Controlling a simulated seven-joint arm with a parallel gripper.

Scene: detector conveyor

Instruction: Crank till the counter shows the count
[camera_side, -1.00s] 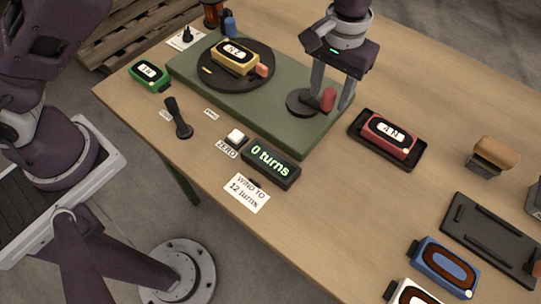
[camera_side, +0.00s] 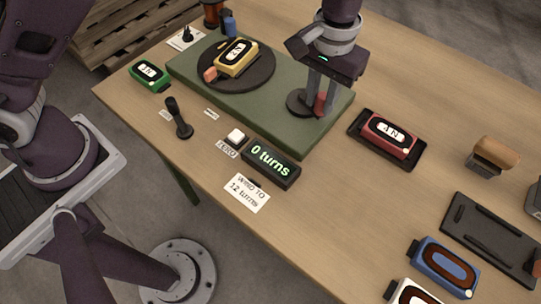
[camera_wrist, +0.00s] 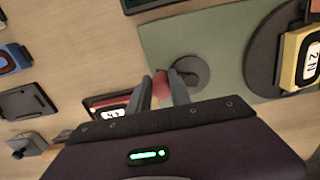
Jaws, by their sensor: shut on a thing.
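My gripper (camera_side: 319,98) is shut on the red crank knob (camera_side: 321,103) at the right end of the green base (camera_side: 290,128). The knob stands on a small dark crank disc (camera_side: 298,102); in the wrist view the knob (camera_wrist: 161,84) sits between the two fingers. At the base's other end is a large dark turntable (camera_side: 262,72) carrying a yellow meter (camera_side: 238,58) and a reddish block (camera_side: 210,75). The counter (camera_side: 271,163) reads "0 turns". The card (camera_side: 247,194) in front of it reads "WIND TO 12 turns".
A white ZERO button (camera_side: 236,137) and a black lever (camera_side: 178,118) stand left of the counter. A red meter (camera_side: 390,137) in a black tray lies right of the base. A green meter (camera_side: 149,75), a blue meter (camera_side: 443,267) and a wood-topped stamp (camera_side: 495,152) lie around.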

